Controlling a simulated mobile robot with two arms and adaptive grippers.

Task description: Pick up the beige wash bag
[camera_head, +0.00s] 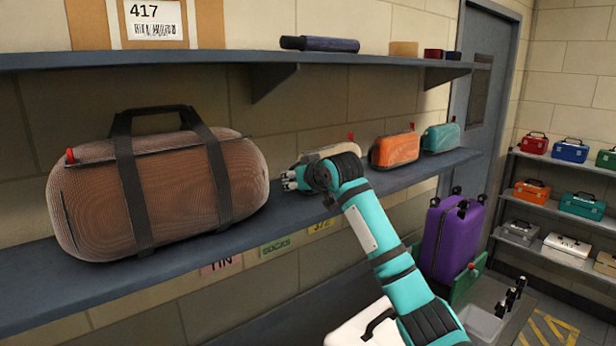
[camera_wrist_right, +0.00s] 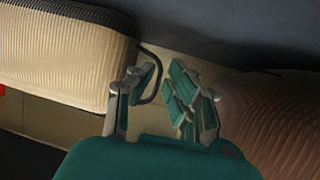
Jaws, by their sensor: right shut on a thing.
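The beige wash bag (camera_head: 330,152) stands on the lower shelf, largely hidden behind my right wrist in the head view. In the right wrist view the ribbed beige bag (camera_wrist_right: 60,55) fills the upper left. My right gripper (camera_head: 290,180) is at the bag's left end, between it and a large brown bag. In the right wrist view a thin dark loop comes off the beige bag's end and passes between the fingers (camera_wrist_right: 158,92). The gripper is shut on this loop; the exact contact is partly hidden. The left gripper is not in view.
The large brown bag (camera_head: 180,185) is close on the left of the gripper. An orange bag (camera_head: 396,149) and a teal bag (camera_head: 441,137) stand to the right. An upper shelf (camera_head: 220,58) runs overhead. A purple suitcase (camera_head: 452,235) stands below at the right.

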